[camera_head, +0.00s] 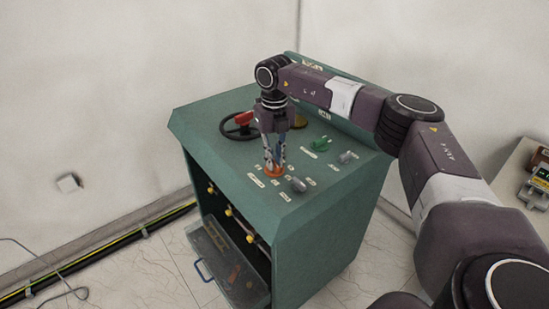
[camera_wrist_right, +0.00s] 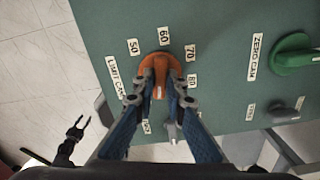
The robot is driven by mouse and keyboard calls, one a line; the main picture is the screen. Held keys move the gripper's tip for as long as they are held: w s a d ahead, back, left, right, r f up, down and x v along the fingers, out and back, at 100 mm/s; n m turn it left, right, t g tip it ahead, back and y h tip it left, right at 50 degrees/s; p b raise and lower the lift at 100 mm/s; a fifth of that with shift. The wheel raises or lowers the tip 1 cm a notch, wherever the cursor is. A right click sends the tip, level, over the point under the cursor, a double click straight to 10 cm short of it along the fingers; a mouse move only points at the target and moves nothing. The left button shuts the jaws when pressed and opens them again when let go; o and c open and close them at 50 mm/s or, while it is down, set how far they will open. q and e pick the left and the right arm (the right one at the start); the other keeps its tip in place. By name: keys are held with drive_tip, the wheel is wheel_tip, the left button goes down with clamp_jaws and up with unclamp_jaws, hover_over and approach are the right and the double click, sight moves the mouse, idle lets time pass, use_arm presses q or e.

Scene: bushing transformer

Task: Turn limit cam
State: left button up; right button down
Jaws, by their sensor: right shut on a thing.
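The limit cam is an orange knob on the green sloped top of the cabinet; it shows in the head view (camera_head: 273,171) and in the right wrist view (camera_wrist_right: 161,66). A "LIMIT CAM" label (camera_wrist_right: 115,77) sits to its left, with number labels such as 50, 60, 70 and 80 around it. My right gripper (camera_head: 273,165) reaches down from above onto the knob. In the right wrist view its fingers (camera_wrist_right: 160,85) are shut on the knob's raised handle, one on each side. The fingers hide part of the knob and some labels.
A green "ZERO CAM" knob (camera_wrist_right: 294,54) and grey knobs (camera_head: 297,184) stand near on the panel. A black handwheel with a red part (camera_head: 240,122) is behind. The cabinet (camera_head: 327,225) has an open drawer-like front flap (camera_head: 228,262) low down. Equipment stands at the right edge.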

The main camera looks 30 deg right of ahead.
drive_tip(key=n, duration=0.3)
drive_tip(key=shift+r+n, duration=0.1)
drive_tip(key=shift+n, duration=0.3)
drive_tip(key=n, duration=0.3)
drive_tip(key=shift+w+n+p, duration=0.1)
drive_tip(key=shift+n+p, duration=0.2)
drive_tip(key=shift+p, duration=0.1)
drive_tip(key=n, duration=1.1)
drive_tip(key=shift+n, duration=0.4)
drive_tip(key=n, duration=0.5)
drive_tip(key=shift+n, duration=0.7)
drive_tip(key=c, duration=2)
unclamp_jaws()
drive_tip(key=shift+o, duration=0.2)
